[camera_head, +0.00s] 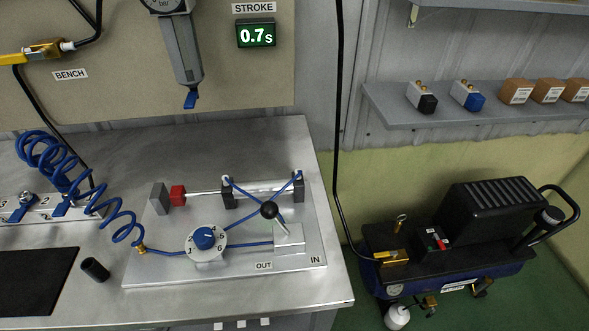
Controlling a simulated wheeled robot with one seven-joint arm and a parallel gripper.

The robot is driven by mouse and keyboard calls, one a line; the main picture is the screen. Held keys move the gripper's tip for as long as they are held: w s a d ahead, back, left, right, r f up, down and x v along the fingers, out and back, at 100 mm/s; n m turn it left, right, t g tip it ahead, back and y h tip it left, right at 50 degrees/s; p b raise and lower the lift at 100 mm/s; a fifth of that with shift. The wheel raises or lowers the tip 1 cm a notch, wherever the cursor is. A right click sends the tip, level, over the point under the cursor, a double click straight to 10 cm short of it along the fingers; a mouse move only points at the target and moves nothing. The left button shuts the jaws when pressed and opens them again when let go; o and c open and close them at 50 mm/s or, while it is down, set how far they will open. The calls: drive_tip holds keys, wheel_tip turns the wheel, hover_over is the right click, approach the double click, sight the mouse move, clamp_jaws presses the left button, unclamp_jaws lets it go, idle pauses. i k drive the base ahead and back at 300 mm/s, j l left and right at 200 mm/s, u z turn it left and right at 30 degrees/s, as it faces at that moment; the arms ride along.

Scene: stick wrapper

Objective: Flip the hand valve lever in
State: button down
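The hand valve has a lever with a black ball knob (268,210), rising from a pale valve block (289,238) on a metal plate (160,262). The lever tilts up and to the left in the picture, away from the side with the IN label (315,260). The OUT label (264,266) is on the plate's front edge, left of IN. Blue tubes run by the knob to a cylinder (262,189) behind it. My gripper is not in view.
A numbered dial with a blue knob (204,238) stands left of the valve. A coiled blue hose (90,192) joins the plate. A small black cylinder (95,269) and a dark mat (38,283) are at left. A compressor (460,250) stands right of the bench. The display reads 0.7s.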

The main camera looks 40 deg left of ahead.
sight(269, 210)
drive_tip(key=j+u, duration=0.1)
drive_tip(key=u, duration=0.3)
drive_tip(key=i+u, duration=0.1)
drive_tip(key=u, duration=0.35)
drive_tip(key=i+u, duration=0.1)
drive_tip(key=u, duration=0.3)
drive_tip(key=j+u, duration=0.1)
drive_tip(key=u, duration=0.3)
drive_tip(key=i+l, duration=0.05)
